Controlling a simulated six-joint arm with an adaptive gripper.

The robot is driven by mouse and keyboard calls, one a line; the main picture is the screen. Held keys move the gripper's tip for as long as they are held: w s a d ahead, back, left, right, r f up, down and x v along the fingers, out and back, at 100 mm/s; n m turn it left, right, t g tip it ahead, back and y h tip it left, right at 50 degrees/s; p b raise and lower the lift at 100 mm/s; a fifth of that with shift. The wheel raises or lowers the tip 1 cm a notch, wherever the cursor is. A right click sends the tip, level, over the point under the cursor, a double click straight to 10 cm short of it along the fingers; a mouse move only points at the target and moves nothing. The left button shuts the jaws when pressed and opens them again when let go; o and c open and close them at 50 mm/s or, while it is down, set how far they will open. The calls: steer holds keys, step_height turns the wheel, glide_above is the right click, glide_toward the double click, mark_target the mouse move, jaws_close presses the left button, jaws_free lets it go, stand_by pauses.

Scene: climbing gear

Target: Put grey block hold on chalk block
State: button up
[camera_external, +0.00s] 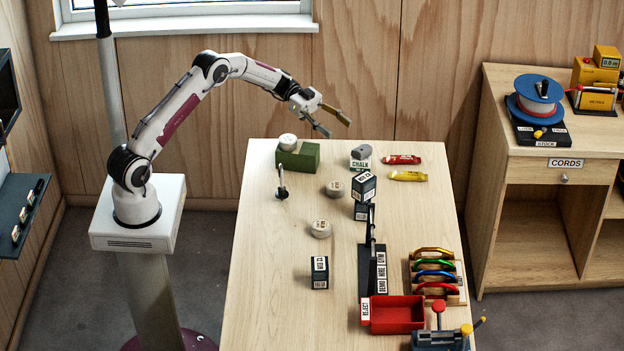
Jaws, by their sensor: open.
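The white chalk block (361,164), with a green CHALK label, stands near the far edge of the table. A small grey lump that looks like the grey block hold (360,151) sits on top of it. My gripper (338,127) is in the air to the upper left of them, its two fingers spread wide with nothing between them. It appears apart from both things.
A green block (298,157) with a pale round hold (288,141) stands left. Round grey holds (321,228), dark labelled cubes (319,272) and red and yellow packets (402,160) lie around. A red tray (397,315) and carabiner rack (436,276) are at the front right.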

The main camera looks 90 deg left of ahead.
stand_by(0.8)
steer(key=w+d+r+n+t+y, duration=0.1)
steer(key=w+d+r+t+y, duration=0.2)
steer(key=r, duration=0.5)
steer(key=w+r+n+t+y, duration=0.1)
steer(key=w+r+y, duration=0.35)
steer(key=r, duration=0.35)
steer(key=s+d+r+n+y, duration=0.4)
steer(key=s+r+y, duration=0.15)
steer(key=r, duration=0.45)
steer(key=s+d+f+n+g, duration=0.1)
steer(key=s+d+f+g, duration=0.2)
steer(key=s, duration=1)
steer(key=s+d+f+n+g+h, duration=0.1)
steer(key=s+d+f+g, duration=0.2)
steer(key=s+d+f, duration=0.5)
steer(key=s+d+f+g+h, duration=0.1)
steer(key=s+d+f+g, duration=0.2)
steer(key=s+d, duration=0.7)
steer(key=s+f, duration=0.2)
steer(key=s, duration=0.8)
steer(key=shift+s+d+f+n+g, duration=0.15)
steer(key=shift+d+f+n+g, duration=0.15)
steer(key=shift+d+n+g, duration=0.1)
